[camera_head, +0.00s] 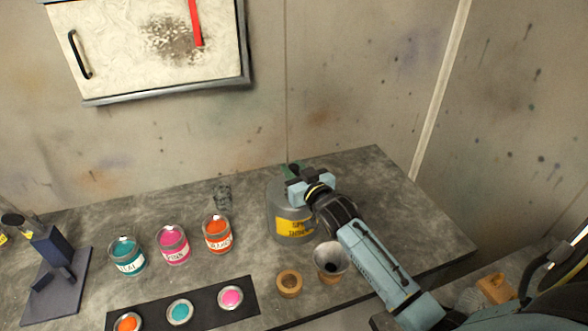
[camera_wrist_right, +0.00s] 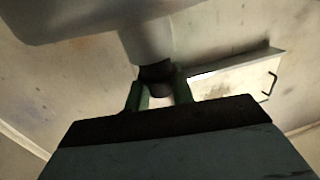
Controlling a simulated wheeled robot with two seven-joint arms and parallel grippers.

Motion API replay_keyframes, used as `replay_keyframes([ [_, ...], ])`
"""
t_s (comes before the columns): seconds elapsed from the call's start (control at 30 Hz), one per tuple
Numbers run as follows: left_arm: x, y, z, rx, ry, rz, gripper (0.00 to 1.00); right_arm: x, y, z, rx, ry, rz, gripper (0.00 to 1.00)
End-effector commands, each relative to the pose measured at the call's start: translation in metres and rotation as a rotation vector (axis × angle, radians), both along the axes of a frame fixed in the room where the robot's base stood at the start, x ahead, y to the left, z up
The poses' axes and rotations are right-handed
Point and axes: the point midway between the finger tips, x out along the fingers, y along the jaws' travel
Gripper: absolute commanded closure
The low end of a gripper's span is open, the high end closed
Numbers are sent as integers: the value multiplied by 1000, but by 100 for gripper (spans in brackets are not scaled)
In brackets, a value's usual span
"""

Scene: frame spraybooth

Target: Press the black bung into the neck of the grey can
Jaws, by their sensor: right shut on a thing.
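The grey can (camera_head: 283,210) with a yellow thinners label stands upright on the bench, partly hidden by my right arm. My right gripper (camera_head: 291,170) is over the top of the can. In the right wrist view, the green fingers (camera_wrist_right: 160,97) are shut on the black bung (camera_wrist_right: 156,72). The bung is at the end of the can's neck (camera_wrist_right: 148,42), which shows upside down there. The bung's wide end is against or very near the neck; I cannot tell how deep it sits. My left gripper is out of view.
Open paint tins, teal (camera_head: 126,257), pink (camera_head: 172,245) and orange (camera_head: 217,234), stand left of the can. A dark mat (camera_head: 207,301) with small lids lies in front. A funnel (camera_head: 331,257) and a cork ring (camera_head: 289,283) sit near my right forearm. A dark stand (camera_head: 60,275) is far left.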

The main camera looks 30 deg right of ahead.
Motion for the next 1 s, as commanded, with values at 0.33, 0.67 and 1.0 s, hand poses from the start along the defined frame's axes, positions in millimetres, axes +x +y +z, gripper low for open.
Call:
replay_keyframes([
  [0.33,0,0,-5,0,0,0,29,0,0,-8,0,0,0,98],
  [0.67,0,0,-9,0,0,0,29,0,0,-16,0,2,0,98],
  [1.0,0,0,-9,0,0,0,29,0,0,-16,0,1,0,51],
])
